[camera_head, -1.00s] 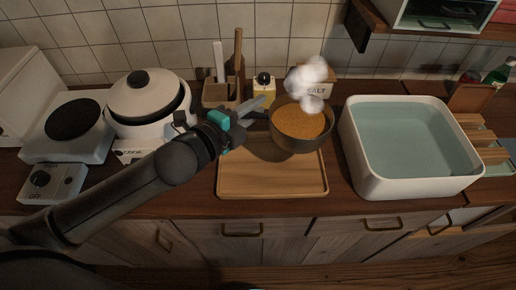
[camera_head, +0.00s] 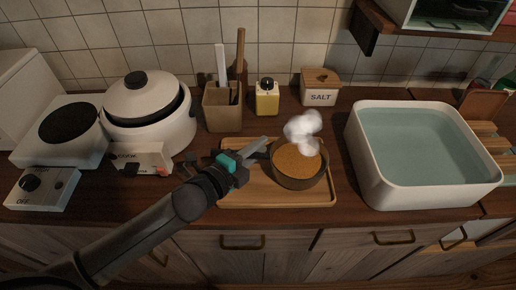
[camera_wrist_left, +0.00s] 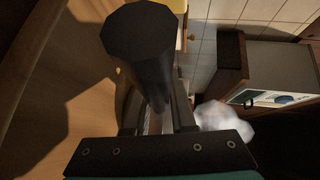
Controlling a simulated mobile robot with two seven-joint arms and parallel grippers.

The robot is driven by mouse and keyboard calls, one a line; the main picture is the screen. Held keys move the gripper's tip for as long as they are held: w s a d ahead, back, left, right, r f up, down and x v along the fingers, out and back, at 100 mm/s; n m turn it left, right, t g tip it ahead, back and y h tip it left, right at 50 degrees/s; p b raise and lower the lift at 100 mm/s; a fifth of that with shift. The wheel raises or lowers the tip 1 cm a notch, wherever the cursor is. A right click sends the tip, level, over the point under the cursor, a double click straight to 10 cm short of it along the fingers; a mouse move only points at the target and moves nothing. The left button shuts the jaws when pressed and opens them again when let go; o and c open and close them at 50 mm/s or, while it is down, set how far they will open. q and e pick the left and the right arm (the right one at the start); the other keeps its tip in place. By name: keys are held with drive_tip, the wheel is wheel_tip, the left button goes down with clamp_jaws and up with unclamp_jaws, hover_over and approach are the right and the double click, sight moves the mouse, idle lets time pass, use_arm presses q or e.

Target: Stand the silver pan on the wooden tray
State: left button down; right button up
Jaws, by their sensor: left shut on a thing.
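The silver pan (camera_head: 299,183), looking dark grey here, holds brown contents with white steam above. It is upright over the right half of the wooden tray (camera_head: 236,196); I cannot tell whether its base touches the tray. My left gripper (camera_head: 256,150) is shut on the pan's handle, at the pan's left side. In the left wrist view the dark handle end (camera_wrist_left: 142,35) stands up between the fingers, and the pan's bowl is mostly hidden.
A white water basin (camera_head: 378,182) stands right of the tray. A rice cooker (camera_head: 150,125) and a stove (camera_head: 65,130) stand at left. A utensil holder (camera_head: 220,110), a yellow bottle (camera_head: 267,99) and a salt box (camera_head: 320,90) stand behind. The tray's left front is bare.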

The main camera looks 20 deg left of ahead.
use_arm(q)
drive_tip(key=c, duration=1.2)
unclamp_jaws()
drive_tip(key=shift+f, duration=0.1)
drive_tip(key=o, duration=0.4)
drive_tip(key=shift+o, duration=0.2)
drive_tip(key=shift+r, duration=0.2)
drive_tip(key=p+v, duration=0.1)
drive_tip(key=v, duration=1.1)
drive_tip(key=shift+f, duration=0.1)
